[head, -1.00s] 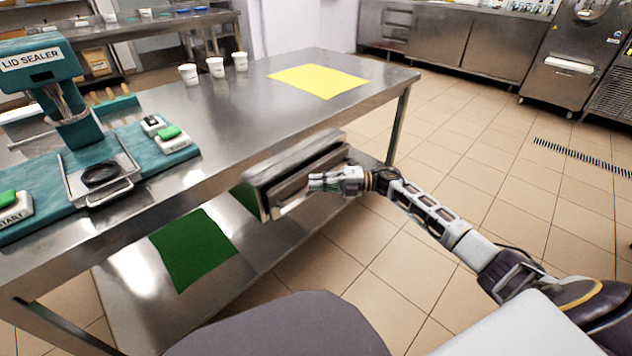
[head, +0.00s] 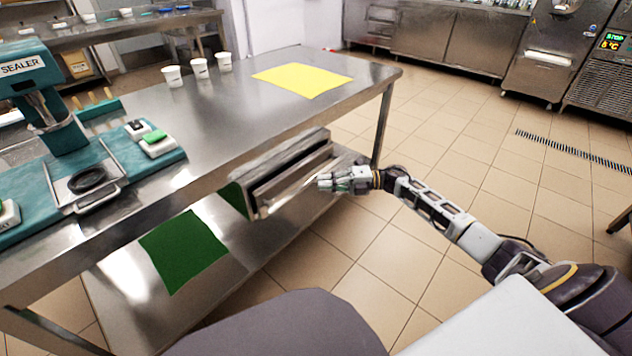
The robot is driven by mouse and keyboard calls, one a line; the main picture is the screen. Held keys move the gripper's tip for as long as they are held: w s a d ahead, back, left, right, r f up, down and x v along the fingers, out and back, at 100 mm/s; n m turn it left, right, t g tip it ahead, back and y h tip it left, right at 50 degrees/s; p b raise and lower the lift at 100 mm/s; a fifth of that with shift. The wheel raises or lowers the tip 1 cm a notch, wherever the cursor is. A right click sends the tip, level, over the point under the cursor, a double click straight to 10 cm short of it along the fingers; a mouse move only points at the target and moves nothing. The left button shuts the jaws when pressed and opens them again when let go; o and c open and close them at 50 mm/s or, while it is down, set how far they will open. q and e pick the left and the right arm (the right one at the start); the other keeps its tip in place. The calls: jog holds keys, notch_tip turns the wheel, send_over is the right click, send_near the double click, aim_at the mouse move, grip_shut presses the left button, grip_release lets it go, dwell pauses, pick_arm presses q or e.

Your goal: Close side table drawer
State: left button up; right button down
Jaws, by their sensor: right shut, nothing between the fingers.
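The side table (head: 240,110) is a steel table with a lower shelf. Its drawer (head: 290,185) sits under the tabletop on the right side, and its front stands a little out from the housing (head: 277,158). My right gripper (head: 324,182) is shut and empty, with its fingertips close to the drawer front near its right part; I cannot tell whether they touch it. My left gripper is not in view.
A teal lid sealer (head: 60,130) stands on the left of the table. Several white cups (head: 200,68) and a yellow sheet (head: 302,80) lie further back. A green mat (head: 183,250) is on the lower shelf. Tiled floor (head: 440,170) on the right is open.

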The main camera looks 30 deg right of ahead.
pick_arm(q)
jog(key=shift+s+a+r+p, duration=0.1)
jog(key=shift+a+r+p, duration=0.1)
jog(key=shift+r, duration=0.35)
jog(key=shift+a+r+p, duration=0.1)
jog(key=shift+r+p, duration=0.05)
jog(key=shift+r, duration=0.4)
pick_arm(e)
jog(key=v, duration=0.4)
jog(key=shift+d, duration=0.2)
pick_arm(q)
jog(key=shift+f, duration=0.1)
pick_arm(e)
jog(key=c, duration=2.2)
grip_release()
